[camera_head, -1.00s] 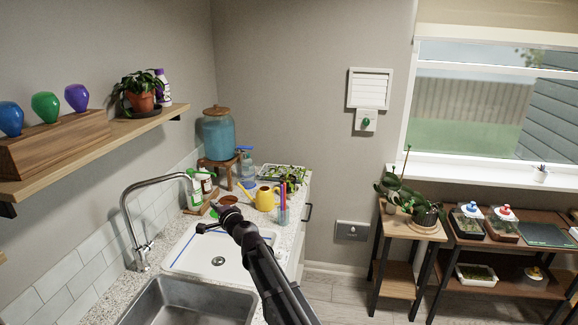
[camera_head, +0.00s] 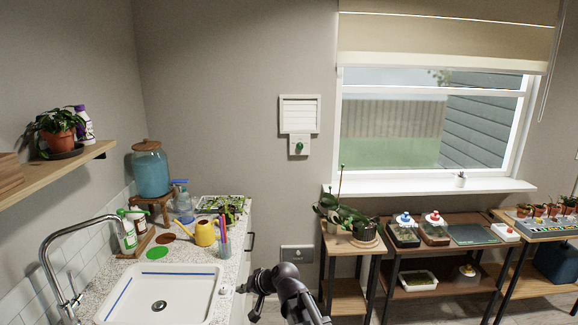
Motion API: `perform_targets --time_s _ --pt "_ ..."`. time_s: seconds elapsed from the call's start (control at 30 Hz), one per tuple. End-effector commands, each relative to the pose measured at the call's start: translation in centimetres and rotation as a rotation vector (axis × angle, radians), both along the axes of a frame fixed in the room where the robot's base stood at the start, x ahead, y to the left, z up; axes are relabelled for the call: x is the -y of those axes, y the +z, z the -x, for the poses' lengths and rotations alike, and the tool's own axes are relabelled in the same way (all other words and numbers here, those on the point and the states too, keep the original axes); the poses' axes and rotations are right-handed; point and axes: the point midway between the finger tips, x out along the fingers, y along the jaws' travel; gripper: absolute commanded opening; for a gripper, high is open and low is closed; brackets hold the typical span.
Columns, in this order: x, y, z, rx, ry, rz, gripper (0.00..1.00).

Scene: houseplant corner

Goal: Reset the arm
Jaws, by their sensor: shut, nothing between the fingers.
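My gripper (camera_head: 256,300) is at the bottom middle of the head view, at the end of my dark arm. It is in the air to the right of the white sink basin and in front of the lower counter edge. Its fingers are small and dark here; they are shut with nothing between them.
The counter on the left holds a white sink basin (camera_head: 203,272), a faucet (camera_head: 76,226), a yellow watering can (camera_head: 204,233), spray bottles and a blue dispenser (camera_head: 151,172). A plant stand (camera_head: 345,293) and a wooden shelf table (camera_head: 440,287) stand to the right. Floor shows between them.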

Motion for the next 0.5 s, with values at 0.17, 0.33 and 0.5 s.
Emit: perform_targets --time_s 0.17,0.33,0.5 --pt "9.0 -3.2 3.4 -0.080 0.009 0.232 0.00" --pt "17.1 -5.4 7.0 -0.189 0.001 0.439 0.00" --pt "24.4 -6.7 11.0 -0.317 -0.024 0.619 0.00"
